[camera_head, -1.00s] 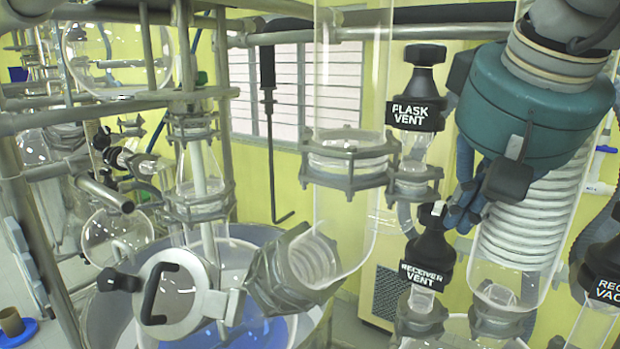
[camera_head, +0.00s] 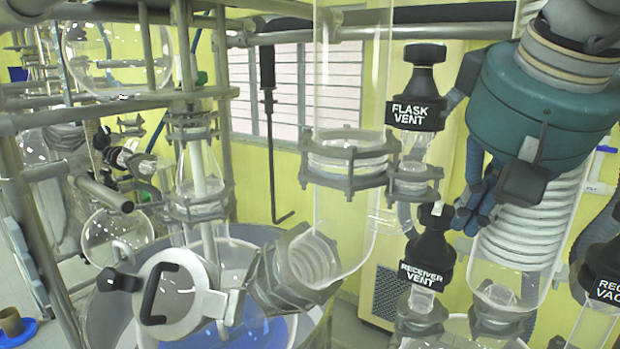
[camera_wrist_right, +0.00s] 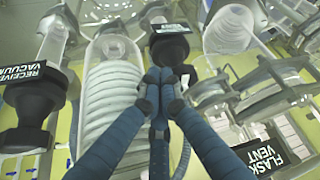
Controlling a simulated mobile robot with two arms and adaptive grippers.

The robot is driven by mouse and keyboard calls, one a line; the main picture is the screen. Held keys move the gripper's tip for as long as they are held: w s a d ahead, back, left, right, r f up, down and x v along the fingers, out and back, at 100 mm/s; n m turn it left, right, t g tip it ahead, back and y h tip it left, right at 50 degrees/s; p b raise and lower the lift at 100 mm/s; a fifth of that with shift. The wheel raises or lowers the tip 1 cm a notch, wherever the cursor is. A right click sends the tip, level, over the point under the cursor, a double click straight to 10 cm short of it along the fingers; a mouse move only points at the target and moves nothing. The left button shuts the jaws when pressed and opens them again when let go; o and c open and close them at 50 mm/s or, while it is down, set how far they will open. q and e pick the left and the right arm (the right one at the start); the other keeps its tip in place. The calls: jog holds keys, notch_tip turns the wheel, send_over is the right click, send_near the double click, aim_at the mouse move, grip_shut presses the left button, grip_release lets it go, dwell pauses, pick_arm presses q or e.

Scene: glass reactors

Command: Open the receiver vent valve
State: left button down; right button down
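The receiver vent valve (camera_head: 432,262) is a black knob with a white label, standing on a glass neck right of centre in the head view. My right gripper (camera_head: 468,217) is just right of the knob, its blue fingers drawn together, with a small gap to the knob. In the right wrist view the fingertips (camera_wrist_right: 161,77) meet with nothing visible between them. My left gripper is not in view.
The flask vent knob (camera_head: 420,90) stands above the receiver vent. A coiled glass condenser (camera_head: 530,225) is right behind my right gripper. The receiver vacuum knob (camera_head: 606,270) is at the right edge. A glass vessel with a clamp (camera_head: 345,165) stands to the left.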

notch_tip(320, 180, up, 6)
dwell(0.5)
